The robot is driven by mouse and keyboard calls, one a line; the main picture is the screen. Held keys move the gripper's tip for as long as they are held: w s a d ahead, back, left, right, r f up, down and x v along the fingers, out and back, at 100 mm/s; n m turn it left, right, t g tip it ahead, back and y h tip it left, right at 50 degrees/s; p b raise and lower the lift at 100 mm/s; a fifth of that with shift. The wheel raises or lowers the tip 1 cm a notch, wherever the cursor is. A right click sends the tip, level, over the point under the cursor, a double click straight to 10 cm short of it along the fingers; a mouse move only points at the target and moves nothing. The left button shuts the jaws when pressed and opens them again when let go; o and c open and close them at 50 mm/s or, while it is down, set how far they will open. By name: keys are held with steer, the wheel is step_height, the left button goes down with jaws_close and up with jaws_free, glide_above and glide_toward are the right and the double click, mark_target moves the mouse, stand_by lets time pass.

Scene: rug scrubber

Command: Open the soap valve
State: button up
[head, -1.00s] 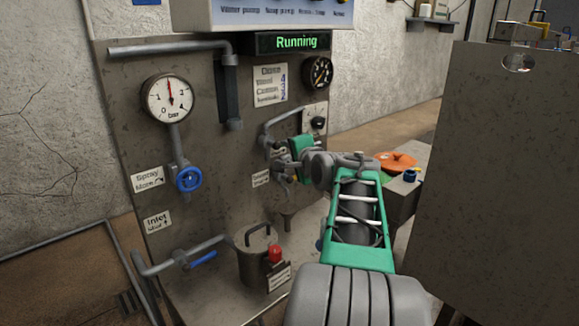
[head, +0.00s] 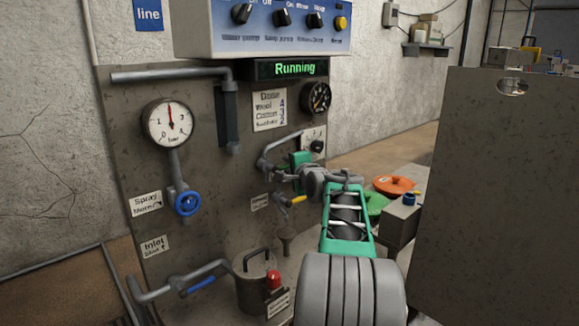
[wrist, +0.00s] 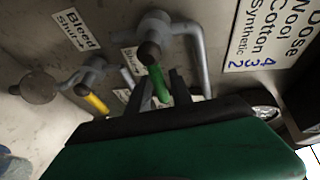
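A valve with a green handle (wrist: 158,82) sits on a grey pipe (wrist: 197,60) in the wrist view. Its label is mostly hidden, so I cannot read its name. My gripper (wrist: 160,88) is at this handle, with one dark finger on each side of it. Narrow gaps show beside the handle, so the fingers look open around it. The handle's lower end is hidden by my gripper. In the head view my gripper (head: 287,172) is at the panel, largely hidden by my own wrist.
A yellow handle (wrist: 95,103) by a "Bleed" label (wrist: 76,28) is close to the left. The panel also carries a pressure gauge (head: 170,125), a blue wheel (head: 187,202) and a blue inlet lever (head: 198,286). A large grey panel (head: 500,200) stands at right.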

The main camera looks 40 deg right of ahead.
jaws_close()
stand_by(1.1)
